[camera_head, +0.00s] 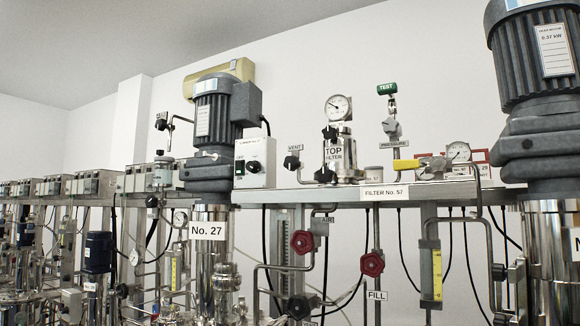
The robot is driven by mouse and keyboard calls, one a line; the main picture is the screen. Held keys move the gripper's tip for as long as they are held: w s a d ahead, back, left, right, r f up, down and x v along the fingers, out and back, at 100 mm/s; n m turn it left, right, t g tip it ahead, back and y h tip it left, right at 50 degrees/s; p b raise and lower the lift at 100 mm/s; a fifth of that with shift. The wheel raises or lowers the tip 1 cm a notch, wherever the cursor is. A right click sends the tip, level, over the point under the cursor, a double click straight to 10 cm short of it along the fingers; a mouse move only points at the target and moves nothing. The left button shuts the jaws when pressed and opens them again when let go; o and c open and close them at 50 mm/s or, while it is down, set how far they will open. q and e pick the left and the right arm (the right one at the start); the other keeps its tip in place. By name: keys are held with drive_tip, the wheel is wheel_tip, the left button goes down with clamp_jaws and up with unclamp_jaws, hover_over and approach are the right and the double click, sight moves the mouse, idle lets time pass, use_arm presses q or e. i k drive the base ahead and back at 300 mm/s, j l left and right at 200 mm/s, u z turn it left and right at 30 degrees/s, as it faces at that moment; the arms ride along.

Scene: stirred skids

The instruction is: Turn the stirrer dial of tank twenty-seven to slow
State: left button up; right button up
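A white sign reading "No. 27" (207,231) is on a shiny steel column left of centre. A dark grey ribbed motor (218,115) stands above it. Just right of the motor is a white control box (258,149) with a black round dial (254,166) and a green switch (240,167) on its front. The dial's pointer position and its marks are too small to read. Neither of my grippers is in view.
Right of the box, a steel shelf marked "FILTER No. 57" (384,192) carries a top filter (340,157), gauges and valves. Red handwheels (302,242) are below it. A large motor (541,80) stands at the right edge. More skids crowd the left.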

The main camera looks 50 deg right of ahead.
sight(253, 166)
drive_tip(key=z, duration=1.45)
